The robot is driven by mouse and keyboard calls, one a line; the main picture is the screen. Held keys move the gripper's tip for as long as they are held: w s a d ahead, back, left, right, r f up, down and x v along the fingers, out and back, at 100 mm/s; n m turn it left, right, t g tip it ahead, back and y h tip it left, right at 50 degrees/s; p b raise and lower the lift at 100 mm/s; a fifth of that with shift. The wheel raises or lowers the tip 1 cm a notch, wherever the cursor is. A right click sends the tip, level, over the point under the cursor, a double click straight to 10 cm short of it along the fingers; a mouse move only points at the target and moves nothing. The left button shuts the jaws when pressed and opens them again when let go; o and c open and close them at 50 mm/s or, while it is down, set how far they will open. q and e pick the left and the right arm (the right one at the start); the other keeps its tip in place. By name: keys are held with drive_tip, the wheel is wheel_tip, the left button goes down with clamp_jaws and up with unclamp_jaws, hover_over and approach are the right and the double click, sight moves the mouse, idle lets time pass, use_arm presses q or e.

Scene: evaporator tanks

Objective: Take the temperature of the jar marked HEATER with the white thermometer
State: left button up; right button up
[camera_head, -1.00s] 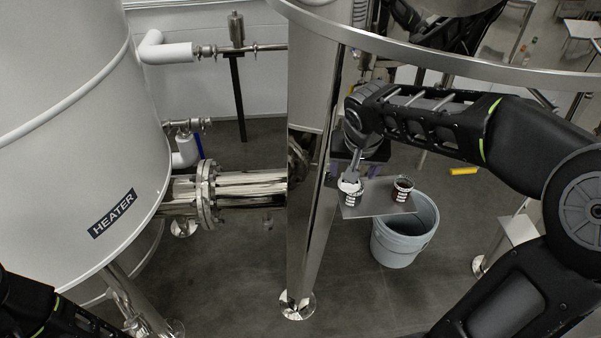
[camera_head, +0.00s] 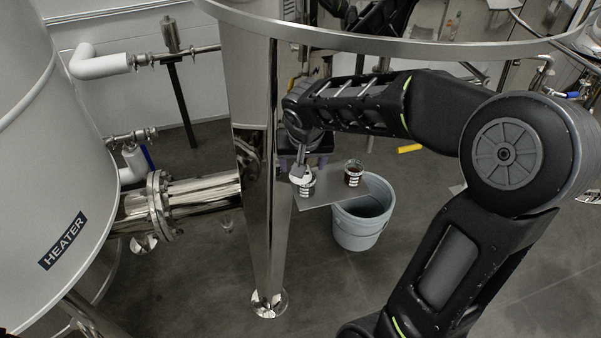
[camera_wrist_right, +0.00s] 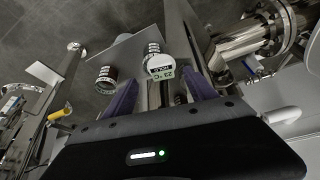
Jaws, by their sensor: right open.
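A large white tank (camera_head: 45,180) at the left of the head view carries a dark HEATER label (camera_head: 62,241). Two small jars stand on a grey plate (camera_head: 335,190): a left jar (camera_head: 306,189) and a right jar (camera_head: 353,173) with dark red contents. Their labels are too small to read. The white thermometer (camera_head: 300,176) is at the left jar's mouth; its display shows in the wrist view (camera_wrist_right: 160,68) and seems to read 23 °C. My right gripper (camera_wrist_right: 160,90) is open, its fingers either side of the thermometer and apart from it. My left gripper is out of view.
A shiny steel leg (camera_head: 268,230) stands left of the plate, under a steel tank with a wide rim (camera_head: 400,46). A grey bucket (camera_head: 362,225) stands on the floor below the plate. A flanged steel pipe (camera_head: 190,197) runs from the white tank. The floor in front is clear.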

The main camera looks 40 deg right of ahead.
sight(308, 175)
drive_tip(key=x, duration=0.5)
drive_tip(key=shift+w+p, duration=0.1)
drive_tip(key=shift+p, duration=0.3)
clamp_jaws()
idle(0.6)
drive_tip(key=shift+r, duration=0.1)
